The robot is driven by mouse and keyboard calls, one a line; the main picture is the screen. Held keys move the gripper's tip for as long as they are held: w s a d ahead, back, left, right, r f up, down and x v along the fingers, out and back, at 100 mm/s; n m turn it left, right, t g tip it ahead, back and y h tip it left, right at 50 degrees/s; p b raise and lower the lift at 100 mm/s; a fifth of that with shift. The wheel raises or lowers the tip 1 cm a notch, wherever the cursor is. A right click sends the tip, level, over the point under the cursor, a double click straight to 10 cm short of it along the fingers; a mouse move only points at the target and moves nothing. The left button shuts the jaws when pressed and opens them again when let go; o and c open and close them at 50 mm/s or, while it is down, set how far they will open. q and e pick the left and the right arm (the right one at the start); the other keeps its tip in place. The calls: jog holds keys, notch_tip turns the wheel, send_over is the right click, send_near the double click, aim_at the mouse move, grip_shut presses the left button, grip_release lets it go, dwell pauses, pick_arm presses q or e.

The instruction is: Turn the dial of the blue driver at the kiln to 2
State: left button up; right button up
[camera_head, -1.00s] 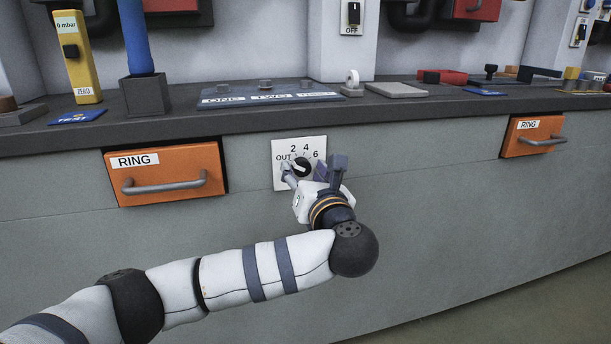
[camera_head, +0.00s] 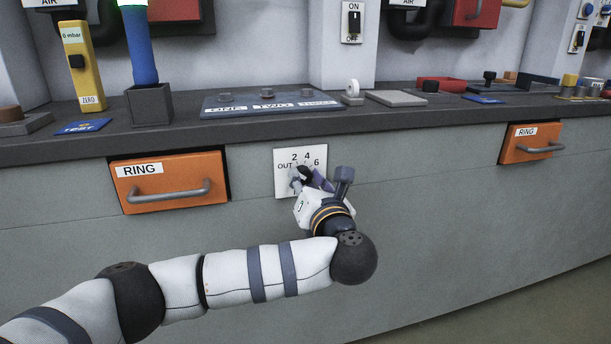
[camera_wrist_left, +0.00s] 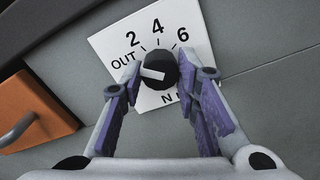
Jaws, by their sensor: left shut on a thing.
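A white plate (camera_wrist_left: 110,45) marked OUT, 2, 4 and 6 sits on the grey cabinet front; in the head view (camera_head: 287,156) my gripper partly covers it. Its round black dial (camera_wrist_left: 158,68) has a white pointer directed left, near OUT. My left gripper (camera_wrist_left: 157,78) is shut on the dial, its purple-padded fingers on either side. In the head view the gripper (camera_head: 309,178) hides most of the dial. A blue cylinder (camera_head: 140,50), apparently the blue driver, stands upright in a dark holder on the counter, with green at its top. My right gripper is not in view.
Orange RING drawers with grey handles flank the plate, one to the left (camera_head: 170,182) and one to the right (camera_head: 531,143). The dark counter edge (camera_head: 400,122) runs above. A yellow gauge (camera_head: 82,65) stands at the left. The cabinet front between plate and right drawer is clear.

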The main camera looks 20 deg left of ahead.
pick_arm(q)
jog(key=shift+r+m+p, duration=0.3)
jog(key=shift+m+p, duration=0.75)
jog(key=shift+m, duration=0.15)
jog(key=shift+f+m+p, duration=0.2)
jog(key=shift+m+p, duration=1.05)
jog(key=shift+m, duration=0.45)
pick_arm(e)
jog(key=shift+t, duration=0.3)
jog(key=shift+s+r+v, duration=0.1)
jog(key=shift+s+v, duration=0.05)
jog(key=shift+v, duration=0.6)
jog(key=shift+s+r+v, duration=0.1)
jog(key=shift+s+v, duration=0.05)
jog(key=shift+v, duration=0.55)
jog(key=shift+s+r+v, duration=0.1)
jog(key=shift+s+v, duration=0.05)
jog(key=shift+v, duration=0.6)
pick_arm(q)
jog(key=shift+f, duration=0.1)
jog(key=o, duration=1.2)
jog(key=shift+c, duration=0.2)
